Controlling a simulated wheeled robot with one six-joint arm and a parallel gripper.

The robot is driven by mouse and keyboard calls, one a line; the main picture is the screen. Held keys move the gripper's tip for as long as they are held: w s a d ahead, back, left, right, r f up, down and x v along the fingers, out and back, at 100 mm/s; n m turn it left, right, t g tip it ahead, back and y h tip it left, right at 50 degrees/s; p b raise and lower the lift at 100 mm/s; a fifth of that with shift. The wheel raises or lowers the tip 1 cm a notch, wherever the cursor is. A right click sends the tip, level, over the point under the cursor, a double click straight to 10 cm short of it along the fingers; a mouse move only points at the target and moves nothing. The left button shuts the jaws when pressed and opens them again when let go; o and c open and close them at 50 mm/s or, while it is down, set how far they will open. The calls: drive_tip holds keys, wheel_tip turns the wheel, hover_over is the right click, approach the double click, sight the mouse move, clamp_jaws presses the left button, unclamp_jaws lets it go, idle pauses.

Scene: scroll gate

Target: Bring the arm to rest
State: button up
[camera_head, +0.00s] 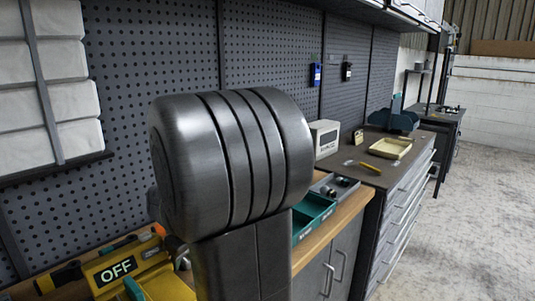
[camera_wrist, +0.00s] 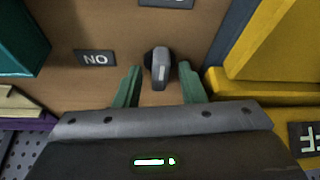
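My gripper (camera_wrist: 158,88) shows in the wrist view with two green fingers apart. A small grey knob-like piece (camera_wrist: 160,68) stands between the fingertips, with a visible gap on each side. It rises from a brown surface (camera_wrist: 110,30). In the head view my dark arm fills the middle and hides what is behind it; I cannot make out the gripper there for sure.
A label (camera_wrist: 95,59) reads "NO" beside the left finger. A yellow block (camera_wrist: 270,45) stands close on the right, a teal box (camera_wrist: 20,40) at upper left. A yellow unit with an OFF plate (camera_head: 116,268), a teal tray (camera_head: 312,214) and a pegboard (camera_head: 150,55) surround my arm.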

drive_tip(key=shift+d+r+n, duration=0.1)
drive_tip(key=shift+d+n, duration=0.05)
drive_tip(key=shift+n, duration=0.35)
drive_tip(key=shift+w+n+g+y, duration=0.15)
drive_tip(key=shift+n+g, duration=0.45)
drive_tip(key=shift+n, duration=0.75)
drive_tip(key=shift+s+n+g+y, duration=0.15)
drive_tip(key=shift+n+g, duration=0.45)
drive_tip(key=shift+n, duration=0.75)
drive_tip(key=shift+w, duration=0.1)
drive_tip(key=shift+r, duration=0.1)
